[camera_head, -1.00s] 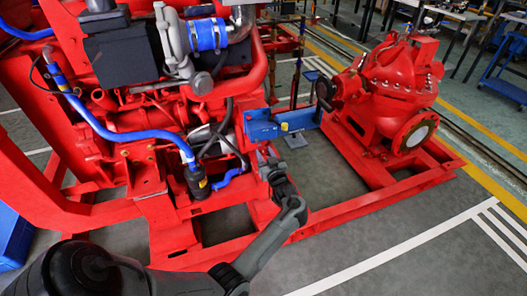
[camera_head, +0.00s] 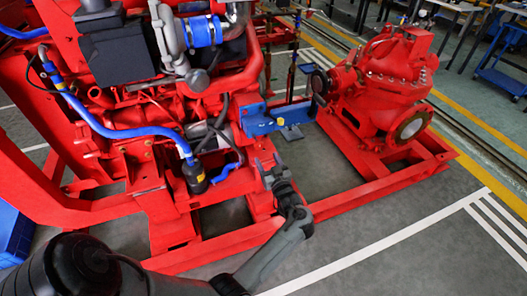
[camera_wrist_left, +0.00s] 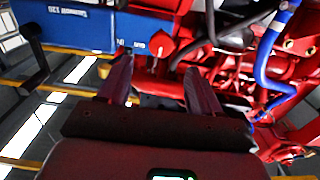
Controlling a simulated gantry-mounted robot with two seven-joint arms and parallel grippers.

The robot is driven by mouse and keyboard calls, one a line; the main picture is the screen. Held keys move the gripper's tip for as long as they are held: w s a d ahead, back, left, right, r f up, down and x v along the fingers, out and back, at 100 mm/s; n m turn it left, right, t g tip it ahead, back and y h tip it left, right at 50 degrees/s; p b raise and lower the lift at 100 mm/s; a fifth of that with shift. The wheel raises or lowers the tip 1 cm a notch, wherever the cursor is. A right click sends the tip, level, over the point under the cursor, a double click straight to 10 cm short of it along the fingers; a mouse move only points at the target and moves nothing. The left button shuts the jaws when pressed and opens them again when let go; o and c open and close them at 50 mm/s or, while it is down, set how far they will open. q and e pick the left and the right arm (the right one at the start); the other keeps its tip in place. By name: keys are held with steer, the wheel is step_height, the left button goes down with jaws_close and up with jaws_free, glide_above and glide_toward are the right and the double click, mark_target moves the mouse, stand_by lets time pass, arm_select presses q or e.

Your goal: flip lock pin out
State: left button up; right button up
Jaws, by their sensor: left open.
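My left gripper (camera_head: 267,168) reaches up toward the blue box (camera_head: 258,121) on the red pumpset frame. In the left wrist view, its two dark fingers (camera_wrist_left: 159,72) are spread apart with nothing visibly held between them. A small red knob-like part (camera_wrist_left: 160,43) shows just beyond and between the fingertips, beside the right end of the blue box, which also shows in the wrist view (camera_wrist_left: 70,24). I cannot tell for sure whether this red part is the lock pin, or whether a finger touches it. My right gripper is not in view.
The red engine (camera_head: 130,120) with blue hoses stands left of the gripper. Dark cables (camera_wrist_left: 235,32) hang close right of the fingers in the wrist view. The red pump (camera_head: 385,85) stands right on the base frame. Open floor (camera_head: 400,230) lies front right.

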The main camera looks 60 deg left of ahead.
arm_select(q)
steer(key=p+v, duration=0.1)
steer(key=v, duration=0.3)
steer(key=shift+d, duration=0.15)
stand_by(0.4)
